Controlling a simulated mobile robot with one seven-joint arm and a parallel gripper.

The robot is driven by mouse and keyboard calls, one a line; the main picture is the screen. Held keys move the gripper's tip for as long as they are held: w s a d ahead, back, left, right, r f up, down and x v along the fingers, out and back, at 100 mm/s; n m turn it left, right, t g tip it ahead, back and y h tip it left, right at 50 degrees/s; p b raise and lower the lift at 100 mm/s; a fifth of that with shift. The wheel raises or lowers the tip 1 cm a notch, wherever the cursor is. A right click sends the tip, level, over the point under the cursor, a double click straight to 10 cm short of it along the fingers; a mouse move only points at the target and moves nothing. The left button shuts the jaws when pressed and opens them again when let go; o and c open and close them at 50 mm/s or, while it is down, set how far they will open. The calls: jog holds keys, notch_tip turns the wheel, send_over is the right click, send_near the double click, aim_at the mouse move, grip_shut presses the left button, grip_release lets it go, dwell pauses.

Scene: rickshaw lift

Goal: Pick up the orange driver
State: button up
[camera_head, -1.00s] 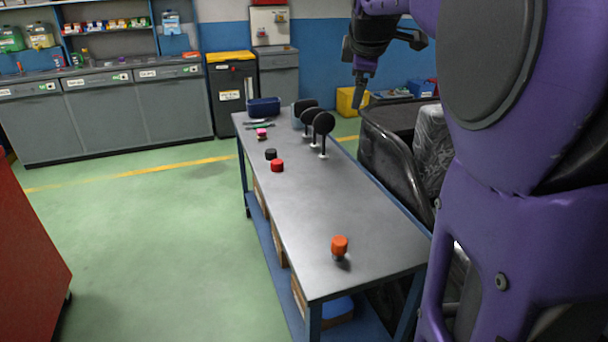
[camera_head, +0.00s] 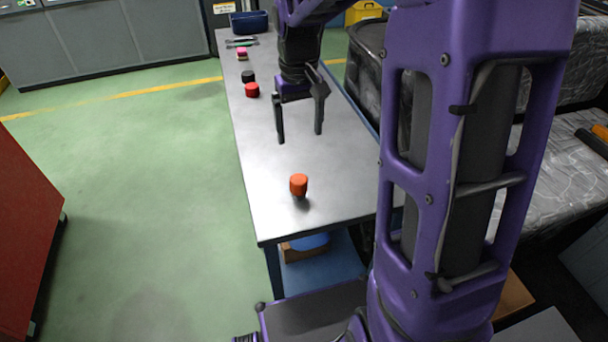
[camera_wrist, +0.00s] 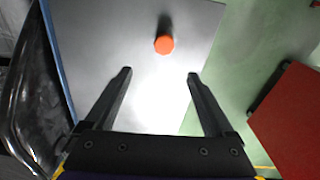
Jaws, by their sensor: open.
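The orange driver (camera_head: 299,185) stands on the near end of the grey table, a short orange cylinder with a dark part below it. It also shows in the wrist view (camera_wrist: 164,44), ahead of the fingertips and between their lines. My gripper (camera_head: 300,137) is open and empty, above the table and farther back than the driver, fingers pointing down. In the wrist view my gripper (camera_wrist: 160,73) has its two dark fingers wide apart, with bare table between them. Nothing hides the driver's orange top.
On the grey table (camera_head: 262,140) farther back are a red cylinder (camera_head: 252,90), a black one (camera_head: 248,76), a pink item (camera_head: 242,53) and a blue bin (camera_head: 249,22). A red cabinet (camera_head: 28,225) stands at left. The table around the driver is clear.

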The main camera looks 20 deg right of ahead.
aim_at(300, 179)
jog(key=shift+m, duration=0.3)
jog(key=f, duration=0.4)
jog(key=f+b, duration=0.1)
jog(key=f, duration=0.3)
jog(key=f+b, duration=0.1)
jog(key=f, duration=0.3)
jog(key=shift+s+a+f, duration=0.1)
jog(key=shift+s, duration=0.2)
jog(key=shift+w+a+f+b, duration=0.1)
jog(key=shift+f+b, duration=0.35)
jog(key=shift+f, duration=1.1)
jog(key=shift+w+a+f+b, duration=0.1)
jog(key=shift+f+b, duration=0.35)
jog(key=shift+f, duration=1.05)
grip_shut()
